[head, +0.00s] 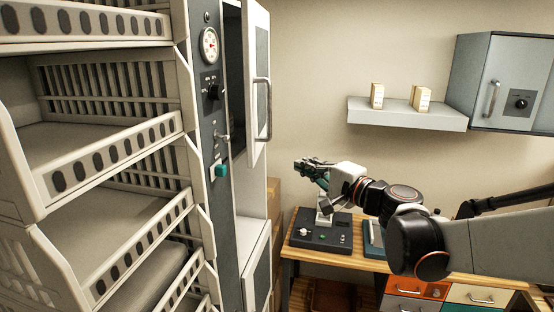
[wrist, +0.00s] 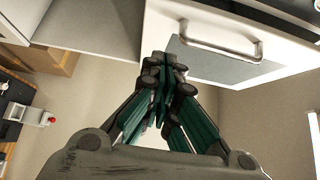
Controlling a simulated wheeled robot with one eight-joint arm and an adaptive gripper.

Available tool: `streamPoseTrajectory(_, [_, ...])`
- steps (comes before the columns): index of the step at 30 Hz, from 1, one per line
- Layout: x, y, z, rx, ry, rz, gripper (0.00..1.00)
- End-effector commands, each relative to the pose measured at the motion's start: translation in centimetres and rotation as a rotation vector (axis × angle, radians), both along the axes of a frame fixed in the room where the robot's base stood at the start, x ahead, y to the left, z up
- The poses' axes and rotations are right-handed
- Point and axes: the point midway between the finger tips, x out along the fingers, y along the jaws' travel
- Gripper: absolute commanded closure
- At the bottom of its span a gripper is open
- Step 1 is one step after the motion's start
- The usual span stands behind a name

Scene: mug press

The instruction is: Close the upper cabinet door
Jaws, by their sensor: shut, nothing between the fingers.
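The upper cabinet door (head: 256,60) stands open on the tall cabinet at the left of centre in the head view. It is pale with a grey inset and a long bar handle (head: 266,108). A dark gap shows between it and the cabinet's control panel. The door also fills the top of the wrist view (wrist: 225,65), with its handle (wrist: 215,46) across it. My gripper (head: 303,167) is shut and empty, to the right of the door and below its handle. In the wrist view my gripper (wrist: 164,62) overlaps the door's edge; I cannot tell whether it touches.
A lower door (head: 257,262) sits below on the same cabinet. Slatted racks (head: 110,150) fill the left. A dark device (head: 322,240) stands on the wooden table beneath my gripper. A wall shelf (head: 405,113) with small boxes and a grey wall cabinet (head: 510,75) are at right.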

Motion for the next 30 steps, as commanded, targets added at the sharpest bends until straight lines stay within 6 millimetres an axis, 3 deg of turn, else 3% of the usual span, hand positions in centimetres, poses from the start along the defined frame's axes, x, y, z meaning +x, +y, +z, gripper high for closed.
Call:
streamPoseTrajectory(16, [8.1, 5.8, 0.2, 0.000, 0.000, 0.001, 1.00])
streamPoseTrajectory(22, [8.2, 8.6, 0.2, 0.000, 0.000, 0.002, 1.00])
streamPoseTrajectory(30, [8.4, 9.5, 0.1, 0.000, 0.000, -0.001, 1.00])
